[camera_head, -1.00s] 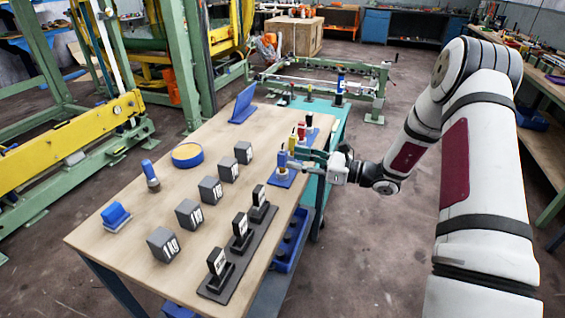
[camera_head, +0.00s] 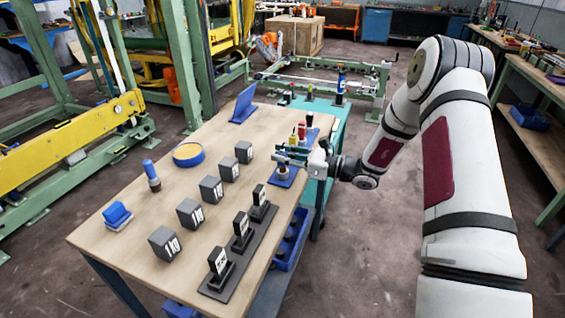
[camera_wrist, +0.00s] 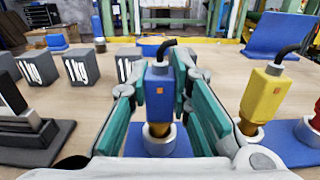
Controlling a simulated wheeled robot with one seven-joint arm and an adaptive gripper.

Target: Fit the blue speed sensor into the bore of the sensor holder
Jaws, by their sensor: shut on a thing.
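The blue speed sensor (camera_wrist: 159,92), with a black cable on top and a brass lower end, stands upright between the teal fingers of my gripper (camera_wrist: 160,100). My gripper is shut on its body. Its brass end meets the pale ring of the sensor holder (camera_wrist: 160,146) on a blue base; I cannot tell how deep it sits in the bore. In the head view my gripper (camera_head: 290,158) is over the blue base (camera_head: 283,179) at the table's right edge, and its fingers mostly hide the sensor.
A yellow sensor (camera_wrist: 264,97) stands in its own ring close on the right. Several grey weight cubes (camera_head: 189,213) and a black rack (camera_head: 224,282) lie nearer. A blue-handled tool (camera_head: 151,174) and a round blue-rimmed dish (camera_head: 188,154) stand left. The middle of the table is partly clear.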

